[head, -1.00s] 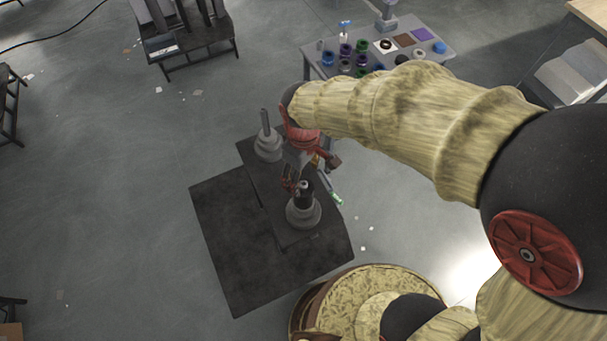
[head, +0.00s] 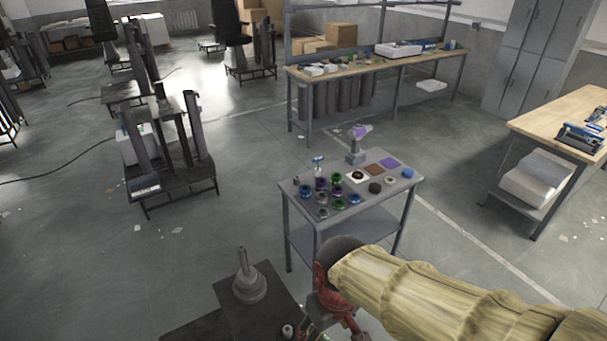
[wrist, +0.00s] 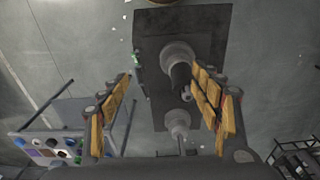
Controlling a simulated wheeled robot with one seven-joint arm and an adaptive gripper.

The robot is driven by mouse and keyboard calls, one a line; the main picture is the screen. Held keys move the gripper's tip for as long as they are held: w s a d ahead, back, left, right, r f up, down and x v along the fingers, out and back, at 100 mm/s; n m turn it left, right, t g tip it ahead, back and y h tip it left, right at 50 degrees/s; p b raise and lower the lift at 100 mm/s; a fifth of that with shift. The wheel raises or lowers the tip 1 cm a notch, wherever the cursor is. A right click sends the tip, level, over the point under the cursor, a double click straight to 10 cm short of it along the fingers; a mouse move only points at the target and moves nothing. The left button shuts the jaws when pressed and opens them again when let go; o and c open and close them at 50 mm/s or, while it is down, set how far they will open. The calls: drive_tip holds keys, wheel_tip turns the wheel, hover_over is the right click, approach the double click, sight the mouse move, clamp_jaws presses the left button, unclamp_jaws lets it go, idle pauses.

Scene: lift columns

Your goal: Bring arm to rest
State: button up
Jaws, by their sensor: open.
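My gripper (wrist: 163,112) is open in the wrist view, its two wood-padded fingers spread with nothing between them. Behind the gap, a lift column with a dark cylinder on a round grey base (wrist: 178,57) stands on a dark platform (wrist: 215,20). A second round base with a thin post (wrist: 177,122) stands on the same platform. In the head view that post and base (head: 248,285) show at the lower middle. My arm reaches in from the lower right, and the red wrist part hangs beside the platform. The fingertips are cut off at the bottom edge there.
A small grey table (head: 300,190) with several coloured rings and pads stands just beyond my arm. A long workbench (head: 400,62) is at the back and a wooden-topped table (head: 545,125) at the right. Other lift columns (head: 170,150) stand at the left, with open floor between.

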drive_tip(key=s+d+m+t+b, duration=0.3)
drive_tip(key=d+m+b, duration=0.3)
drive_tip(key=d+b, duration=0.5)
drive_tip(key=shift+d+r+t, duration=0.15)
drive_tip(key=shift+d+t, duration=0.75)
drive_tip(key=shift+d, duration=0.6)
